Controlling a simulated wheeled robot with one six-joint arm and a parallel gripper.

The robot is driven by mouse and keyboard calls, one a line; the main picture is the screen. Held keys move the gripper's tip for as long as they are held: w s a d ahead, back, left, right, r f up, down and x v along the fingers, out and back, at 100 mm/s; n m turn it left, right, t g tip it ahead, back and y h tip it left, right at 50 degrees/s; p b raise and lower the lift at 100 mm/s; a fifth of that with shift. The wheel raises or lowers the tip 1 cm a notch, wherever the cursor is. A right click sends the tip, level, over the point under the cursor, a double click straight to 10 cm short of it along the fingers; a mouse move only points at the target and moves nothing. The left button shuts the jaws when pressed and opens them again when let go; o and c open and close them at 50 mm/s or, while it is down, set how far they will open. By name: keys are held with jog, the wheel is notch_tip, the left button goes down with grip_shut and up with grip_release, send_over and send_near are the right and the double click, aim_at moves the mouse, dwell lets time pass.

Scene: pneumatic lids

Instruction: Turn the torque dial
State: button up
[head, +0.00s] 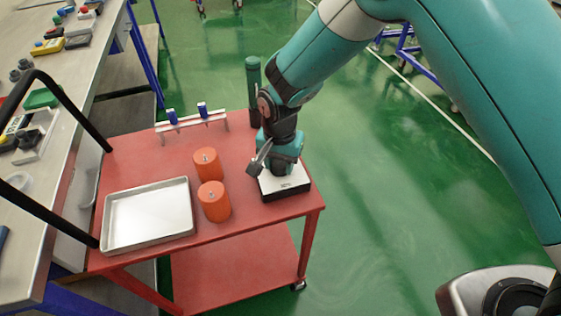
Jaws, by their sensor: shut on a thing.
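A low white box with a dark front (287,187) sits at the right end of the red cart's top. My gripper (279,169) points straight down onto the top of this box. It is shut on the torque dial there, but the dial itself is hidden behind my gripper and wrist. I cannot see how far the dial is turned.
Two orange cylinders (213,201) (207,163) stand just left of the box on the red cart (254,218). A metal tray (148,215) lies further left. A rack with blue parts (191,122) and a green upright cylinder (253,78) stand behind. A cluttered workbench (85,65) borders the left.

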aim_at(280, 162)
jog(key=shift+w+r+m, duration=0.1)
jog(key=shift+w+m, duration=0.1)
jog(key=shift+m, duration=0.5)
jog(key=o, duration=0.9)
jog(key=shift+s, duration=0.1)
jog(key=shift+o, duration=0.2)
notch_tip(280, 162, up, 17)
jog(key=b, duration=0.1)
jog(key=shift+r+b, duration=0.2)
jog(key=shift+b, duration=0.1)
